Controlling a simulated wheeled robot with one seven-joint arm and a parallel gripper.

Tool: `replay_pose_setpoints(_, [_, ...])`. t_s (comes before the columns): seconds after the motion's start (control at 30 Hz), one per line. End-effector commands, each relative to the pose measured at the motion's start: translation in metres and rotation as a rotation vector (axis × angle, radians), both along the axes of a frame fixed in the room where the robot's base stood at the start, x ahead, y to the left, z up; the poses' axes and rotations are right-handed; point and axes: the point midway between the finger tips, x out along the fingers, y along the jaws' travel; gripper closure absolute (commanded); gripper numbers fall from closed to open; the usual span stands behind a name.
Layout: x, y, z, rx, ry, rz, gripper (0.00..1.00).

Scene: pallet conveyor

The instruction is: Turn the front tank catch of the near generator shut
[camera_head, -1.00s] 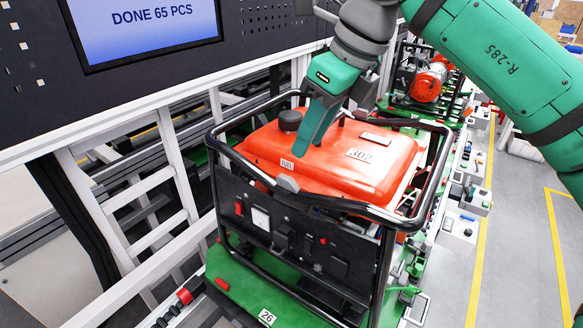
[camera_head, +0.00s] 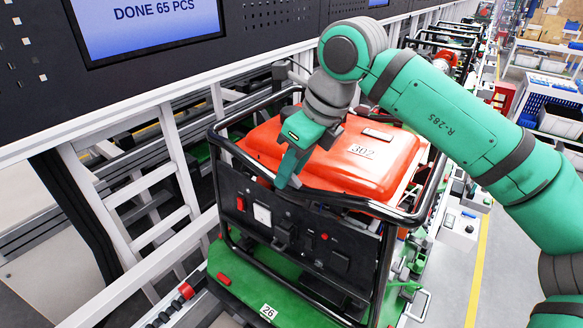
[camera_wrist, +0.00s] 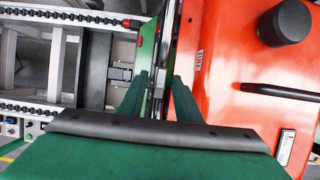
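The near generator has an orange tank (camera_head: 345,158) inside a black tube frame, with a dark front panel (camera_head: 300,235) below. A small grey piece (camera_head: 294,182) at the tank's front edge looks like the front catch. My gripper's fingertips largely cover it, and I cannot tell how it is turned. My gripper (camera_head: 284,181) points down at this front edge. In the wrist view my gripper's two green fingers (camera_wrist: 160,95) stand apart, with the tank to their right. I cannot tell whether they touch the catch.
The frame's top bar (camera_head: 330,200) runs close around the fingers. The black tank cap (camera_wrist: 285,22) and tank handle (camera_wrist: 282,92) show in the wrist view. The generator stands on a green pallet (camera_head: 245,285). A white rail structure (camera_head: 178,150) is left; more generators stand behind.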

Motion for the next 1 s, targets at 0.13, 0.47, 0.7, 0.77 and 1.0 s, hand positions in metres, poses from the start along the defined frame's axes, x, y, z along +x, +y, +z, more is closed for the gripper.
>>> replay_pose_setpoints(0.13, [-0.0001, -0.0018, 0.0002, 0.0, 0.0, -0.002, 0.81])
replay_pose_setpoints(0.47, [0.0003, -0.0022, 0.0004, 0.001, -0.001, 0.003, 1.0])
replay_pose_setpoints(0.7, [0.0013, -0.0009, 0.0005, 0.001, 0.0, 0.077, 1.0])
replay_pose_setpoints(0.77, [0.0019, -0.0015, 0.0006, 0.0, 0.001, 0.111, 1.0])
replay_pose_setpoints(1.0, [0.0043, -0.0018, 0.0006, 0.002, 0.001, 0.307, 1.0])
